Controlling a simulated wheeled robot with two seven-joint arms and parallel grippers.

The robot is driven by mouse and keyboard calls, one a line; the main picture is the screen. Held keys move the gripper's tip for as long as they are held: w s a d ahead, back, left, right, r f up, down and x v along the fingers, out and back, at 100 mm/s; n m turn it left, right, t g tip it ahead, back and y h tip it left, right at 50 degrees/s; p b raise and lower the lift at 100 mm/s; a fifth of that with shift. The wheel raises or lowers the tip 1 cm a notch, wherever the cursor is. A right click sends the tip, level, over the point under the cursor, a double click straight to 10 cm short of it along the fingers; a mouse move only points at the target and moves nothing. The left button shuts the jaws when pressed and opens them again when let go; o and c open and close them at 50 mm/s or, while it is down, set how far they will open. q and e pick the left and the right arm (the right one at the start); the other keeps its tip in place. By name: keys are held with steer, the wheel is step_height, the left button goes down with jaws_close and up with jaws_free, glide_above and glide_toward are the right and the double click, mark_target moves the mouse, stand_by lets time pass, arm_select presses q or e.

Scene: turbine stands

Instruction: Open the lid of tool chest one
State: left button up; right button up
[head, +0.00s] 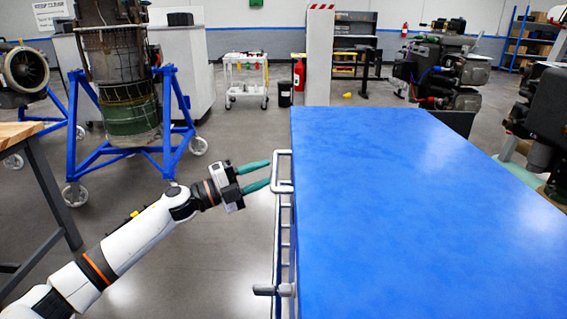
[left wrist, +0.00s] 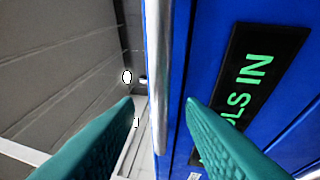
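Tool chest one appears to be the blue chest (head: 420,200) filling the right of the head view, its flat blue top down. A pale metal handle (head: 283,153) sticks out from its left side at the far corner. My left gripper (head: 269,173) is open beside this handle, its green fingers pointing at it. In the left wrist view a metal bar (left wrist: 157,60) runs between the two open fingers (left wrist: 159,108), apparently untouched. A black label (left wrist: 255,75) with green letters, partly hidden, is on the blue face. My right gripper is not in view.
A blue stand (head: 168,120) with a turbine part (head: 125,70) is behind my left arm. A wooden workbench (head: 18,133) is at the left edge. A grey knob-like fitting (head: 272,290) juts from the chest's near left side.

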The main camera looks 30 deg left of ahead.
arm_select(q)
steer(key=p+x, duration=0.1)
steer(key=x, duration=0.4)
steer(key=shift+w+d, duration=0.15)
steer(key=shift+w, duration=0.15)
steer(key=shift+s, duration=0.1)
jaws_close()
